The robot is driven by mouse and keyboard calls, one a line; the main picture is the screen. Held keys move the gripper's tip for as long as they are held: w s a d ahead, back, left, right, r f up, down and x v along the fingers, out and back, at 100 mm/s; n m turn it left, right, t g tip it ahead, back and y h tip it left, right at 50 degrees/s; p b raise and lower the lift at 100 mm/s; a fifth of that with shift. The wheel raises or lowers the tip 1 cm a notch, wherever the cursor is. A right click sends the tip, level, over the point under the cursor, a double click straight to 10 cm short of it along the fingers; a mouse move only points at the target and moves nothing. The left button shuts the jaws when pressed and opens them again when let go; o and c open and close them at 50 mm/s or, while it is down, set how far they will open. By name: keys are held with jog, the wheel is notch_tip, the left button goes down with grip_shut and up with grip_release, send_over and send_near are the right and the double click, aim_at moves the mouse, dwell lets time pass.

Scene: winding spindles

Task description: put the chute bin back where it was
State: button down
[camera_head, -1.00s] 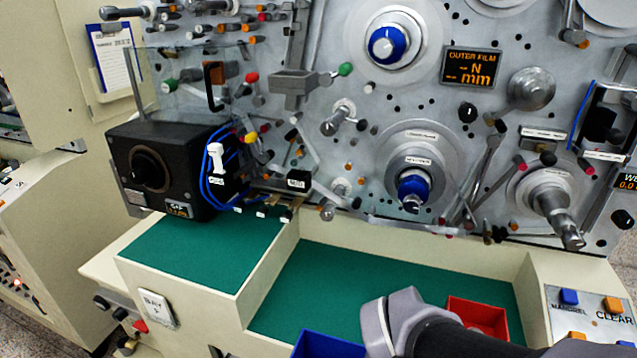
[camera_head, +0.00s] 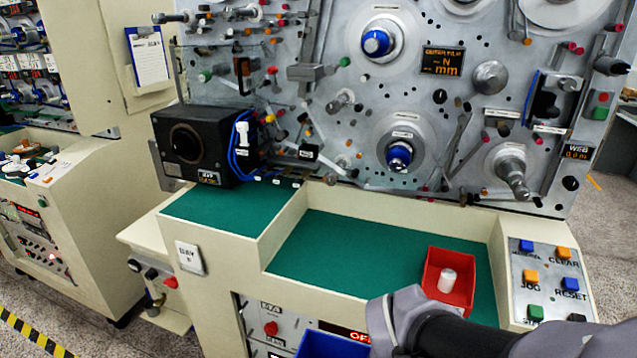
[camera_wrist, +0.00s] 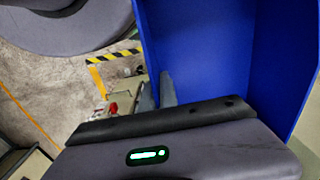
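A blue bin, held by my gripper, shows at the bottom edge of the head view (camera_head: 325,346), partly cut off and beside my arm. It fills much of the wrist view (camera_wrist: 205,50). My gripper (camera_wrist: 158,90) has its fingers on either side of the bin's wall and appears shut on it. The bin is held in front of the machine, below the green ledge level in the picture. The fingertips are hidden in the head view. No label on the bin shows that it is the chute bin.
A red bin (camera_head: 437,292) with a white cylinder (camera_head: 447,280) stands on the green work surface (camera_head: 350,258). A button panel (camera_head: 550,283) is right of it. A black box (camera_head: 200,145) sits on the higher left ledge. The green surface left of the red bin is clear.

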jog(key=shift+n, duration=0.9)
jog(key=w+f, duration=0.1)
jog(key=w, duration=0.2)
jog(key=w+d+f, duration=0.1)
jog(key=w, duration=0.2)
jog(key=w+f, duration=0.1)
jog(key=w, duration=0.2)
jog(key=shift+w+d, duration=0.1)
jog(key=shift+d, duration=0.2)
jog(key=w+d+f+n, duration=0.1)
jog(key=w+d+f, duration=0.2)
jog(key=w+f, duration=0.2)
jog(key=w, duration=0.2)
jog(key=shift+w+d+n, duration=0.15)
jog(key=shift+w+n, duration=0.15)
jog(key=shift+n, duration=0.1)
